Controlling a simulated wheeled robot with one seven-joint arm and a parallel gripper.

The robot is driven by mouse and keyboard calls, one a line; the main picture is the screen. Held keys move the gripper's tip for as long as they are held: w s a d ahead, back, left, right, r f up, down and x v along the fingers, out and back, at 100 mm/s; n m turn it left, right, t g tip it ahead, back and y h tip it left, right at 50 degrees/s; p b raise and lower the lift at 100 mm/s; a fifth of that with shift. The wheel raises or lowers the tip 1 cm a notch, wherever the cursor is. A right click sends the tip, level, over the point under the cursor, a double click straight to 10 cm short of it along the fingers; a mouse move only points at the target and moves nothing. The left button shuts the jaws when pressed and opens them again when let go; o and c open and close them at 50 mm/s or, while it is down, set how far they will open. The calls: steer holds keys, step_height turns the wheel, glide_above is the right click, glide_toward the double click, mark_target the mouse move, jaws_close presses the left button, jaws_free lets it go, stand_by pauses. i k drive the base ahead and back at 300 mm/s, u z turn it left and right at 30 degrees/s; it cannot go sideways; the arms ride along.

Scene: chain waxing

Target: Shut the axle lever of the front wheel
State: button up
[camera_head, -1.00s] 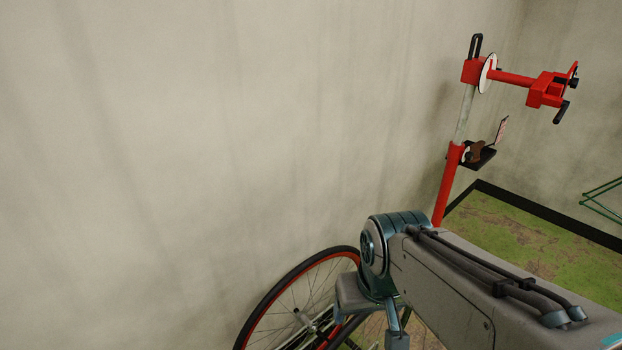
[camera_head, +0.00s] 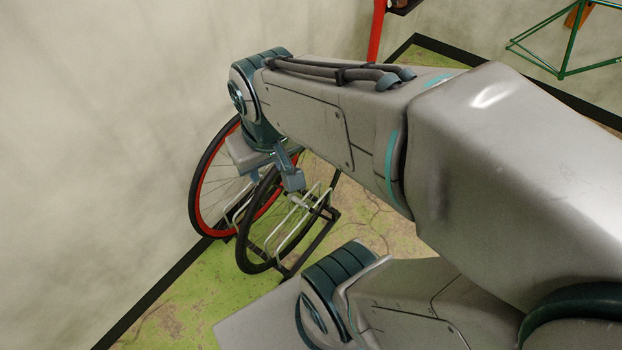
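Two spoked bicycle wheels stand upright by the wall, left of centre. The rear one (camera_head: 204,225) has a red rim and black tyre. The nearer one (camera_head: 243,250) has a black tyre and stands in a rack. I cannot tell which is the front wheel. A small pale part, perhaps a hub or axle end, shows at the nearer wheel; no axle lever can be made out. My gripper (camera_head: 292,181) hangs over the upper part of the nearer wheel, small and partly hidden by my wrist. I cannot see whether it touches anything or how its fingers stand.
A dark wheel rack (camera_head: 327,226) with pale wire loops holds the wheel. A red stand post (camera_head: 377,32) rises behind my arm. A green bicycle frame (camera_head: 563,48) is at the upper right. The green patterned floor (camera_head: 190,293) is clear at lower left.

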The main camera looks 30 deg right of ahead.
mark_target(315, 213)
steer(key=u, duration=0.8)
steer(key=k, duration=0.1)
steer(key=z, duration=1.75)
steer(key=i, duration=0.35)
steer(key=u, duration=0.15)
